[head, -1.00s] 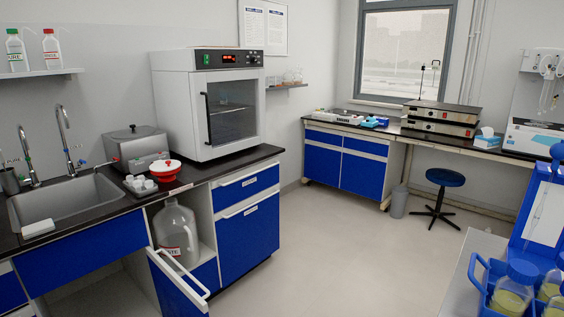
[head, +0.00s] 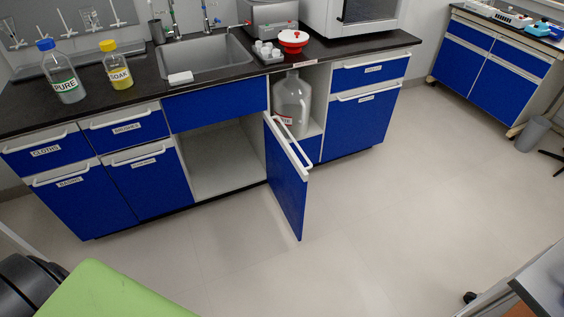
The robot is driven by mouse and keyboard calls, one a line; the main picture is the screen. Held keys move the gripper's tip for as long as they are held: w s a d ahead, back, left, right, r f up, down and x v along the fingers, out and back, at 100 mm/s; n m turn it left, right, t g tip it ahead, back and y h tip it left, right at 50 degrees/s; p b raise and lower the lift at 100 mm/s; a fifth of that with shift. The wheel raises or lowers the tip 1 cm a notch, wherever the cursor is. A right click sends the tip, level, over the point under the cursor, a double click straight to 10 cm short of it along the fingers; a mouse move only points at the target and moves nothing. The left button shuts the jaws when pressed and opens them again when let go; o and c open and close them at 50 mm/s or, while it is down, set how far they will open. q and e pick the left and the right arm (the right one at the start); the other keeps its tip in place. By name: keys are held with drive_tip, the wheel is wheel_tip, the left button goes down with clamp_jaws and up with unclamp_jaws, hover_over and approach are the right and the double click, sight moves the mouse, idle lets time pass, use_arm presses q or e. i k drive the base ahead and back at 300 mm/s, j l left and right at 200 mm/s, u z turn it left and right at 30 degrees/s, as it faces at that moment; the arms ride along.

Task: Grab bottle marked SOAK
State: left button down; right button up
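The bottle marked SOAK (head: 119,68) stands upright on the black counter left of the sink. It holds yellow liquid and has a yellow cap and a green-edged label. A larger clear bottle marked PURE (head: 64,74), with a blue cap, stands to its left, a little apart. Neither of my grippers is in view. Dark and green parts at the lower left seem to be my own body.
The sink (head: 203,57) is right of the bottle, with a white block (head: 180,78) at its front edge. An open cabinet door (head: 287,180) juts into the floor space. The floor (head: 400,200) in the middle is clear.

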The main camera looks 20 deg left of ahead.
sight(115, 66)
drive_tip(key=i+l+u, duration=0.1)
drive_tip(key=i+u, duration=0.4)
drive_tip(key=i+l+u, duration=0.3)
drive_tip(key=i+u, duration=0.2)
drive_tip(key=i+l+u, duration=0.5)
drive_tip(key=l+u, duration=0.35)
drive_tip(key=l, duration=0.35)
drive_tip(key=l+u, duration=0.35)
drive_tip(key=l, duration=0.35)
drive_tip(key=k+l+u, duration=0.15)
drive_tip(key=l+u, duration=0.2)
drive_tip(key=l, duration=0.3)
drive_tip(key=i+j+z, duration=0.2)
drive_tip(key=j, duration=0.25)
drive_tip(key=j+z, duration=0.2)
drive_tip(key=j, duration=0.25)
drive_tip(key=k, duration=0.05)
